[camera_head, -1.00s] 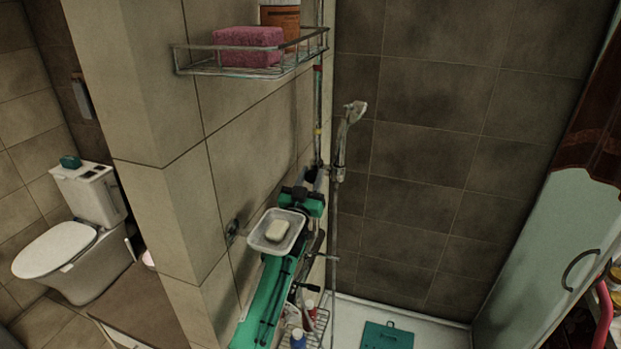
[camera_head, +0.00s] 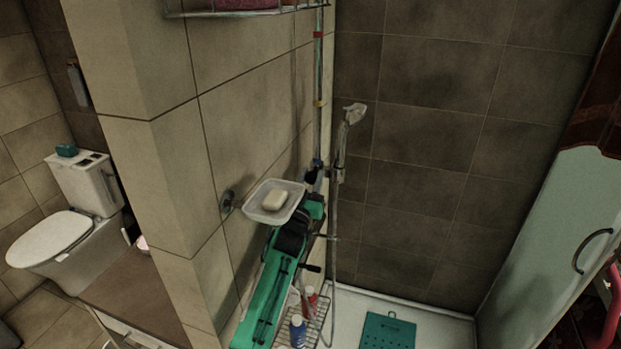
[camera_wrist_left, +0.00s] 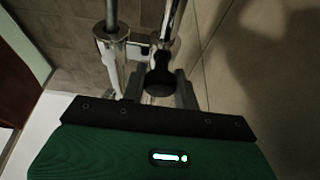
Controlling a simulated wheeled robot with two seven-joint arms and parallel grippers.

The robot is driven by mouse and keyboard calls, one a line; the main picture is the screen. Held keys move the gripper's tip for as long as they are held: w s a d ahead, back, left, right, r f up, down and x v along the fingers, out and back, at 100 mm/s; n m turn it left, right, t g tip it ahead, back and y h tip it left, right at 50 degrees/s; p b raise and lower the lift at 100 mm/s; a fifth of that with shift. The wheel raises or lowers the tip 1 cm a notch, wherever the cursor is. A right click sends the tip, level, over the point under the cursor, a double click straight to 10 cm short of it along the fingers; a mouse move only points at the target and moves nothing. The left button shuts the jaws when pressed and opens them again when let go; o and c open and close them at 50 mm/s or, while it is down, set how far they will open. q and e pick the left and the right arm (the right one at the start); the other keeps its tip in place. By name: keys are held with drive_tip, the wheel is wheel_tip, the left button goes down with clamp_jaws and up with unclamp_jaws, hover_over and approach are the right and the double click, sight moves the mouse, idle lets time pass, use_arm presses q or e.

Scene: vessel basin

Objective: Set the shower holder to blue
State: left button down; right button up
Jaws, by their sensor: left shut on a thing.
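The shower holder (camera_head: 338,174) sits on the upright rail (camera_head: 318,70) and carries the shower head (camera_head: 353,114), with its hose hanging down. The rail has a red band (camera_head: 318,34), a yellow band (camera_head: 319,103) and a blue band (camera_head: 317,163). The holder is near the blue band; exact alignment is hard to tell. My left gripper (camera_head: 316,180) is at the holder, partly hidden by the arm. In the left wrist view, the gripper (camera_wrist_left: 158,90) is shut on the holder's black knob (camera_wrist_left: 159,76), beside chrome tubes. My right gripper is not in view.
A soap dish (camera_head: 262,216) with soap (camera_head: 274,200) overlaps my left arm in the picture. A wire shelf (camera_head: 235,11) is above. A lower wire rack (camera_head: 318,334) holds bottles. The shower tray (camera_head: 443,325) has a green mat (camera_head: 388,331). A toilet stands left.

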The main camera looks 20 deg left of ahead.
use_arm(q)
drive_tip(key=shift+f, duration=0.1)
drive_tip(key=c, duration=1.1)
unclamp_jaws()
drive_tip(key=shift+o, duration=0.2)
drive_tip(key=shift+s+r, duration=0.25)
drive_tip(key=shift+r, duration=0.05)
drive_tip(key=shift+w, duration=0.2)
